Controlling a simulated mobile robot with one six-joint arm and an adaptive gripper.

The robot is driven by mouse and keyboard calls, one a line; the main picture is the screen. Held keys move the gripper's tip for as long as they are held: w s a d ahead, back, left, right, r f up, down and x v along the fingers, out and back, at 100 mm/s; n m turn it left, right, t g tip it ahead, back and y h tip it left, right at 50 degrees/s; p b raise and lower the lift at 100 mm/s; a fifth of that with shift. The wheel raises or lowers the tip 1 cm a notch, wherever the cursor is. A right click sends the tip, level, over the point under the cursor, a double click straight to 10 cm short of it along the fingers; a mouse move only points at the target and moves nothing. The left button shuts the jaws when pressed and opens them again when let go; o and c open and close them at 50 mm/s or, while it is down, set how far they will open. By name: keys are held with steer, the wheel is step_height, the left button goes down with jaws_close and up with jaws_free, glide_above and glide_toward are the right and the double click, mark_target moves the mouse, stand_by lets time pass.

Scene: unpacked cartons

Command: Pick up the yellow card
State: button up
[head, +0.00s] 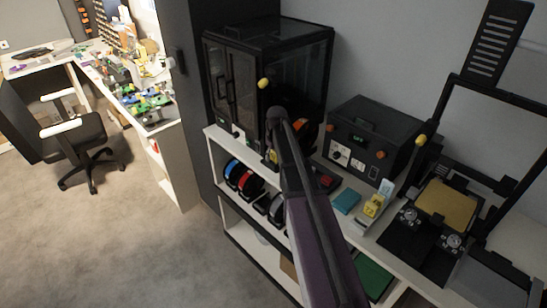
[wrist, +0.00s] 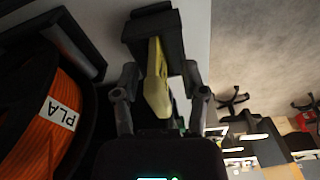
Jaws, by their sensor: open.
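In the wrist view, a narrow yellow piece (wrist: 156,82), probably the yellow card seen nearly edge-on, stands out from a black block (wrist: 155,35). My gripper (wrist: 159,74) is open, with one finger on each side of the yellow piece. I cannot tell whether either finger touches it. In the head view, a small patch of yellow (head: 272,156) shows beside the end of my arm, on the shelf unit before the black enclosure. My arm hides most of that spot and my fingers there.
An orange spool marked PLA (wrist: 45,125) is close on the left in the wrist view. The black glass-sided enclosure (head: 230,85) and a black control box (head: 365,140) stand on the white shelf top. Another yellow object (head: 373,206) sits farther right. Open floor (head: 130,230) lies left.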

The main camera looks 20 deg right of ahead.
steer(key=shift+c, duration=0.2)
jaws_close()
steer(key=shift+r, duration=0.15)
step_height(320, 180, up, 4)
steer(key=p, duration=0.3)
steer(key=shift+f+p, duration=0.25)
steer(key=shift+p, duration=0.1)
steer(key=s+a, duration=0.2)
steer(key=s, duration=0.5)
steer(key=s+a+r+p, duration=0.1)
steer(key=s+a, duration=0.2)
steer(key=s, duration=0.5)
steer(key=shift+a, duration=0.25)
steer(key=shift+r, duration=0.1)
